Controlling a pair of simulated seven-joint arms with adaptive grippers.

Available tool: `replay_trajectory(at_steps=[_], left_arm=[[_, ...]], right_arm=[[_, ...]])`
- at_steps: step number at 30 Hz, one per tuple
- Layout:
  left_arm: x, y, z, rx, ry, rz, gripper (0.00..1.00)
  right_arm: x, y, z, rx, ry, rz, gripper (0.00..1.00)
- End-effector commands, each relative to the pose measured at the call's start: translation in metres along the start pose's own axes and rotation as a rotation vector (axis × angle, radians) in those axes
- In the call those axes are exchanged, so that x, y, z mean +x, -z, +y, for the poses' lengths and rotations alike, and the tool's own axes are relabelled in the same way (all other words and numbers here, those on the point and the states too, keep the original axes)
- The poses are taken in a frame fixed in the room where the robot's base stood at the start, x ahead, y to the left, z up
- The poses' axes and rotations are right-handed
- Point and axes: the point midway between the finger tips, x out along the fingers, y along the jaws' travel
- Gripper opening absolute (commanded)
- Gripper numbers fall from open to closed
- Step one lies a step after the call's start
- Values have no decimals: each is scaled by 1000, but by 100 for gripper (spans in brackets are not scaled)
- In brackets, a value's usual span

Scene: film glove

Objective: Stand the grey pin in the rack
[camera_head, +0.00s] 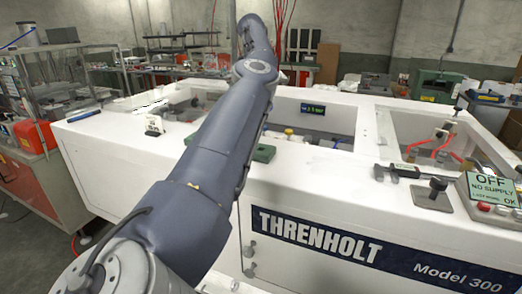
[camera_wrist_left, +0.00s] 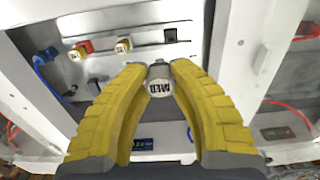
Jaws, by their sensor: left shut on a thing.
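In the left wrist view my left gripper (camera_wrist_left: 158,68) has two yellow fingers closed at their tips on a small grey pin (camera_wrist_left: 158,71). A white round face lettered "MED" shows on its near end. The fingers hide much of its sides. In the head view my left arm runs up across the middle, and its gripper is not seen there. A green block (camera_head: 263,153) lies on the white machine's top edge, right of the arm; I cannot tell whether it is the rack. My right gripper is in neither view.
The white machine (camera_head: 350,185) has open bays framed by raised walls. A small white card (camera_head: 154,125) stands left of the arm.

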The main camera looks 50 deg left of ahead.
Motion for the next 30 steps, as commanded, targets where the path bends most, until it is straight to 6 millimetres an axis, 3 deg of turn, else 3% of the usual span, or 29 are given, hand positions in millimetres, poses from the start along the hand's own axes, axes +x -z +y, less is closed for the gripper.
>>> replay_trajectory(at_steps=[6, 15, 24, 30], left_arm=[[-55, -30, 29, -5, -7, 7, 0], [-108, -95, 66, -14, -5, 4, 0], [-136, -165, 100, -13, -2, 2, 0], [-142, -196, 114, -7, -2, 1, 0]], right_arm=[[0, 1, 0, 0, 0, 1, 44], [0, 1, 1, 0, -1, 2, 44], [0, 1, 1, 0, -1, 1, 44], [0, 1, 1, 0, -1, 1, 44]])
